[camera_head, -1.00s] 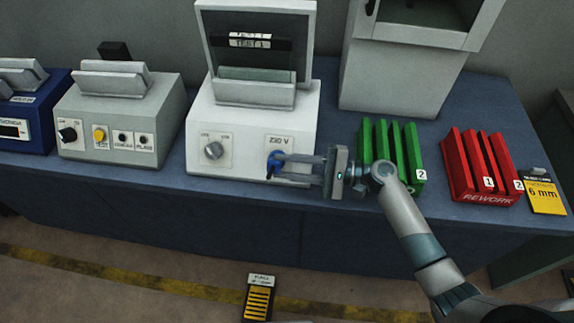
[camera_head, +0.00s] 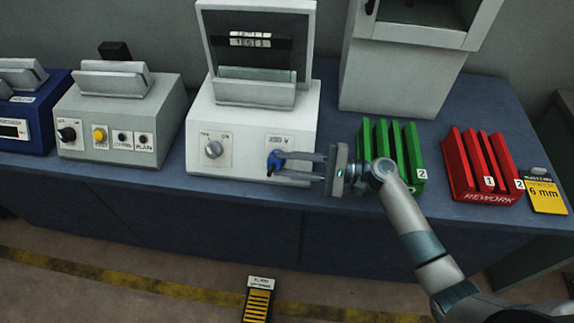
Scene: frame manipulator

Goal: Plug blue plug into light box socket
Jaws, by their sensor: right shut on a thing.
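The light box (camera_head: 231,157) is a white box with a tilted dark screen on top. Its front has a grey knob panel at the left and a 230 V socket panel (camera_head: 279,139) at the right. The blue plug (camera_head: 273,163) is at the lower front of that panel. My right gripper (camera_head: 280,165) comes in from the right and is shut on the plug. The plug and fingers cover most of the socket, so I cannot tell whether the plug is in it. My left gripper is not in view.
A green rack (camera_head: 398,142) stands right of the light box, behind my right wrist. A red REWORK rack (camera_head: 480,170) and a yellow 6 mm card (camera_head: 546,196) are further right. A grey control box (camera_head: 112,131) stands to the left. The blue bench (camera_head: 110,189) has a bare front strip.

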